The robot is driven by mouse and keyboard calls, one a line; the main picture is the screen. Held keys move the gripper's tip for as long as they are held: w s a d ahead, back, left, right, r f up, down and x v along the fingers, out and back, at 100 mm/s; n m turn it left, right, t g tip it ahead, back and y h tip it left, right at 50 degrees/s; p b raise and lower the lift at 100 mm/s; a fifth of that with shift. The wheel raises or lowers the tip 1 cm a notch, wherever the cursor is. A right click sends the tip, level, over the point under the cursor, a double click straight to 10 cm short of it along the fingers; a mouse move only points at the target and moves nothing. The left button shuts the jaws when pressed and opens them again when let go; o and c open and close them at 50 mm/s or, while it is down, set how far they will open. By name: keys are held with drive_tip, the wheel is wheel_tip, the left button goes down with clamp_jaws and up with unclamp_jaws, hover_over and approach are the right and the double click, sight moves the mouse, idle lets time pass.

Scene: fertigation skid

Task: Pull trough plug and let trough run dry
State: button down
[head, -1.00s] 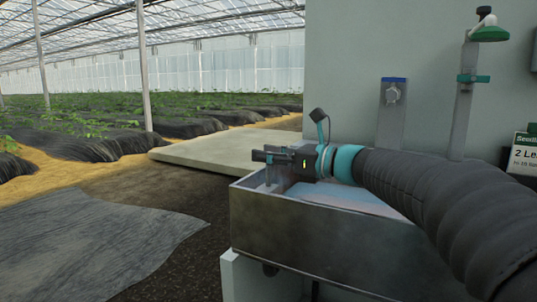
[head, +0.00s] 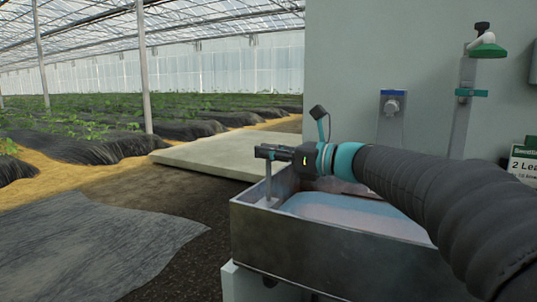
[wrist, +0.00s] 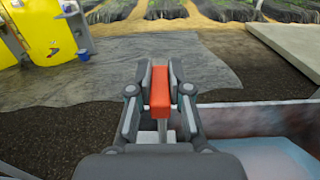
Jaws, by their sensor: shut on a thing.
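The metal trough (head: 335,250) stands by the wall in the head view and holds pale bluish liquid (head: 350,210). Its corner also shows at the right of the wrist view (wrist: 250,105). My gripper (head: 262,152) is above the trough's far left end. In the wrist view my gripper (wrist: 160,85) is shut on the red handle (wrist: 160,95) of the trough plug. The plug's grey stem (head: 268,182) hangs down upright from my gripper into the trough's left end. I cannot tell whether its lower end is clear of the drain.
A wall tap plate (head: 392,115) and an upright pipe with a green head (head: 487,50) stand behind the trough. A sign (head: 525,160) is at the right. A grey ground sheet (head: 90,245) lies left.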

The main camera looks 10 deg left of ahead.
drive_tip(key=shift+r, duration=0.35)
drive_tip(key=c, duration=1.1)
unclamp_jaws()
drive_tip(key=v, duration=1.2)
drive_tip(key=shift+f, duration=0.1)
